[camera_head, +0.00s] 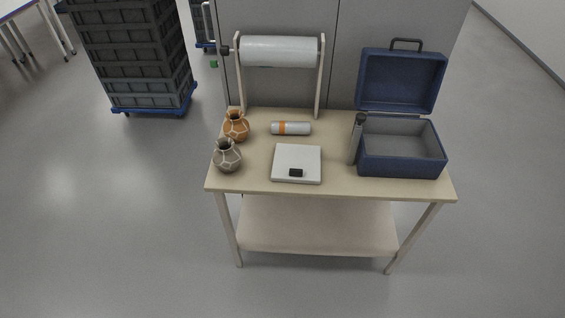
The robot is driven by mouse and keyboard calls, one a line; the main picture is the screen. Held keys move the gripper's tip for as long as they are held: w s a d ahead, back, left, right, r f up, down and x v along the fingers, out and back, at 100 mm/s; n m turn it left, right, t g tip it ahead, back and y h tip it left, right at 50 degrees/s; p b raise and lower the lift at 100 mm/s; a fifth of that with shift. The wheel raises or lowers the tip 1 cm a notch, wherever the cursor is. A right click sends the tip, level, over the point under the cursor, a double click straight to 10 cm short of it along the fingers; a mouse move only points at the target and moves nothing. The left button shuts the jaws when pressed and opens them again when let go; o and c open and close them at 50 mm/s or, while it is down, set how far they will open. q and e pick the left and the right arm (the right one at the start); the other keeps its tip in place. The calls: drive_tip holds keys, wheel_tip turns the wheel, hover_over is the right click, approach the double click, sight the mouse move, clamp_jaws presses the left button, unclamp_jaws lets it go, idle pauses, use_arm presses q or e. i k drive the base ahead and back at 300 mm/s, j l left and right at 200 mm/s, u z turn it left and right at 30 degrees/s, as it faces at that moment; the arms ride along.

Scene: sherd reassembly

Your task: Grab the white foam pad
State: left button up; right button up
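A flat white square slab (297,160) lies on the table in front of the middle, near the front edge. It is the only pad-like white thing I see. A small black rectangle (295,173) shows on its front part; I cannot tell whether the slab is foam or a device with a display. Nothing covers the slab. Neither of my grippers is in view.
On the beige table (400,188) stand an orange jar (236,127) and a grey jar (227,157), both with pale seam lines. A white-orange cylinder (291,128) lies behind the slab. A roll (280,51), a dark-topped grey bottle (356,142) and an open blue case (400,165) stand around.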

sight(292, 164)
drive_tip(key=i+j+z, duration=0.1)
drive_tip(key=i+z, duration=0.15)
drive_tip(key=i, duration=0.25)
drive_tip(key=i+j+z, duration=0.15)
drive_tip(key=i+z, duration=0.15)
drive_tip(key=i, duration=0.15)
